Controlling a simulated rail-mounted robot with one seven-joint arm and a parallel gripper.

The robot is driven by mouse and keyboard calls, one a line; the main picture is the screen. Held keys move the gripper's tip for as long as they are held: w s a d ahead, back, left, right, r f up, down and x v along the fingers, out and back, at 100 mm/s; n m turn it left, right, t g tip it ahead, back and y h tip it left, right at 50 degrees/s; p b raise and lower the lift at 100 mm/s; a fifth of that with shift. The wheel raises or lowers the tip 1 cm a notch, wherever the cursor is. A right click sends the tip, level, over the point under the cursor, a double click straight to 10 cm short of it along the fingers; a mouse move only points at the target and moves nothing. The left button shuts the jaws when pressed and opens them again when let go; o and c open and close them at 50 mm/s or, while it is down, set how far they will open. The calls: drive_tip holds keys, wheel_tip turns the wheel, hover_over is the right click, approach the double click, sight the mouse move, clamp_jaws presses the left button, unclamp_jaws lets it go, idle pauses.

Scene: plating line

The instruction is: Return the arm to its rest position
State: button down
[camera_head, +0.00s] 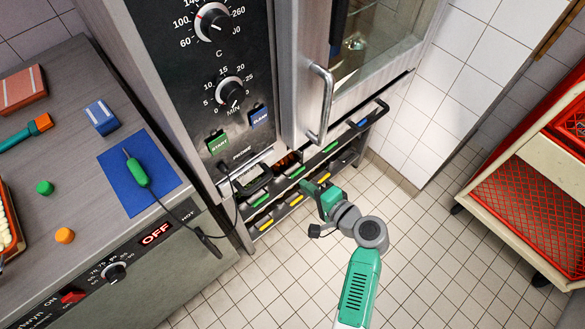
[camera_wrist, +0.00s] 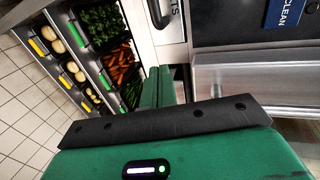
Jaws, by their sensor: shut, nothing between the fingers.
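My green and grey arm (camera_head: 362,285) reaches up from the bottom of the head view, bent at a grey joint. My gripper (camera_head: 305,186) is in front of the shelves below the oven's control panel. In the wrist view my gripper's green fingers (camera_wrist: 166,86) are together with nothing between them. They point toward the oven's lower front edge and the shelves. Whether they touch anything is unclear.
The oven (camera_head: 185,45) has dials, a green START button (camera_head: 217,143) and a door handle (camera_head: 321,104). Vegetable shelves (camera_wrist: 95,60) lie below. A counter (camera_head: 70,75) with a blue mat (camera_head: 118,172) stands left, a red crate rack (camera_head: 520,190) right. Tiled floor between is open.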

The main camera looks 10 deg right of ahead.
drive_tip(key=v, duration=0.2)
drive_tip(key=shift+s+d, duration=0.15)
drive_tip(key=shift+s, duration=0.05)
drive_tip(key=w+a+r+n+t+h, duration=0.1)
drive_tip(key=a+r+n+t, duration=0.15)
drive_tip(key=r, duration=0.95)
drive_tip(key=w+a+r+n+t+h, duration=0.1)
drive_tip(key=w+a+r+n+h, duration=0.2)
drive_tip(key=r, duration=0.8)
drive_tip(key=a+r+n+t, duration=0.2)
drive_tip(key=r+n, duration=0.2)
drive_tip(key=r, duration=0.8)
drive_tip(key=s+a+r+n+t+h, duration=0.1)
drive_tip(key=s+a+r+t+h, duration=0.2)
drive_tip(key=s+r, duration=0.7)
drive_tip(key=s+a+r+n+t, duration=0.2)
drive_tip(key=s+a+r+t, duration=0.3)
drive_tip(key=r, duration=0.9)
wheel_tip(320, 180, up, 35)
drive_tip(key=d+g+p, duration=0.1)
drive_tip(key=p, duration=3.4)
drive_tip(key=shift+s+d+f+p, duration=0.15)
drive_tip(key=shift+s+d+p, duration=0.1)
drive_tip(key=shift+d+p, duration=0.1)
